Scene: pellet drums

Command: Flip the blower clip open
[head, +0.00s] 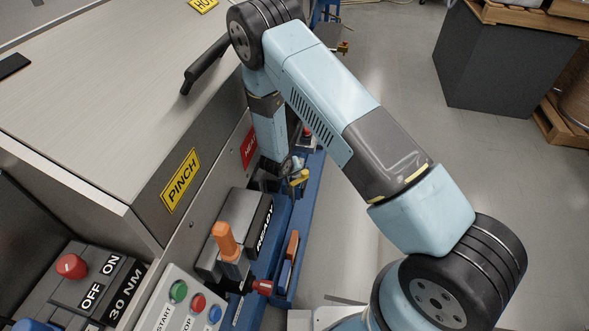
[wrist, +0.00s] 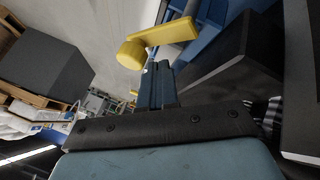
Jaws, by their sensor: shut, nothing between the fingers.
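A yellow lever-like piece with a round end shows in the wrist view (wrist: 158,42); it may be the blower clip, but I cannot tell for sure. It also shows small in the head view (head: 299,178), beside the end of my arm. My gripper (wrist: 156,72) is shut and empty, its fingers close to the yellow piece in the picture; I cannot tell whether they touch. In the head view my gripper (head: 285,168) is small and partly hidden among dark parts low beside the machine.
The machine's grey wall with a yellow PINCH sign (head: 181,181) stands left of my arm. A blue rail (head: 305,225) runs below. An orange-handled lever (head: 225,240) and a button box (head: 185,305) are nearer. Open floor (head: 400,60) lies to the right.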

